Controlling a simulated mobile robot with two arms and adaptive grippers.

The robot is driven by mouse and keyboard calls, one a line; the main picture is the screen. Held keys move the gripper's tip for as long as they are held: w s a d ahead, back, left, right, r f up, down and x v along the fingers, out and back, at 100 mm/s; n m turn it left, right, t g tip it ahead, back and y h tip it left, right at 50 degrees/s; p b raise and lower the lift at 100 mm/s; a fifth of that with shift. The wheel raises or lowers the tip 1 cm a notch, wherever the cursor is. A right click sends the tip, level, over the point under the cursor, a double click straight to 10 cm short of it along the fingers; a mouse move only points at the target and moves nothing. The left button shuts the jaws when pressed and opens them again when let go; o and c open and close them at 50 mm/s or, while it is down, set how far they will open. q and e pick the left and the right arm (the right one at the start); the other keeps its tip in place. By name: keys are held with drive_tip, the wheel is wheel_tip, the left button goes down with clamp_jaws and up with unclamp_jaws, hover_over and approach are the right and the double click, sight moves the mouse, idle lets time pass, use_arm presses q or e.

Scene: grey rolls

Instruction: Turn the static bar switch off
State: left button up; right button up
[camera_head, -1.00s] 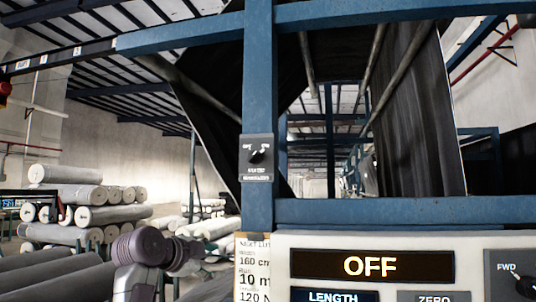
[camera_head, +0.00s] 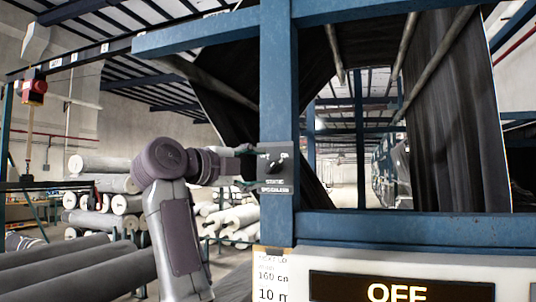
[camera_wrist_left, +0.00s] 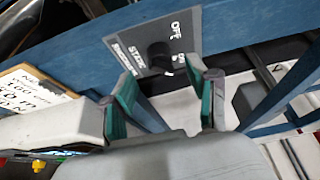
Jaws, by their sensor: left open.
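The static bar switch is a dark plate (camera_head: 278,187) with a black rotary knob (camera_head: 273,167), mounted on a blue upright post. In the left wrist view the plate (camera_wrist_left: 138,38) carries OFF and ON labels, and the knob (camera_wrist_left: 158,54) has a white mark on the side nearer ON. My left gripper (camera_head: 248,164) is at the plate's left edge in the head view, partly overlapping it. In the wrist view its green-padded fingers (camera_wrist_left: 163,76) are open and apart, with the knob just beyond and between the tips. Contact with the knob cannot be told. My right gripper is out of view.
A control panel with an OFF display (camera_head: 398,290) stands below right, under a blue crossbeam (camera_head: 400,227). A paper label (camera_head: 270,275) is beside it. Grey rolls (camera_head: 60,270) lie at the lower left. Dark fabric (camera_head: 450,120) hangs at the right.

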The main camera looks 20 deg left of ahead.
sight(267, 167)
use_arm(q)
drive_tip(key=p+x, duration=0.1)
drive_tip(key=x, duration=0.1)
drive_tip(key=shift+w+d+r, duration=0.15)
drive_tip(key=shift+w+d, duration=0.05)
drive_tip(key=shift+w, duration=0.1)
drive_tip(key=shift+w+d+p, duration=0.1)
drive_tip(key=shift+w+p, duration=0.25)
drive_tip(key=shift+w, duration=0.25)
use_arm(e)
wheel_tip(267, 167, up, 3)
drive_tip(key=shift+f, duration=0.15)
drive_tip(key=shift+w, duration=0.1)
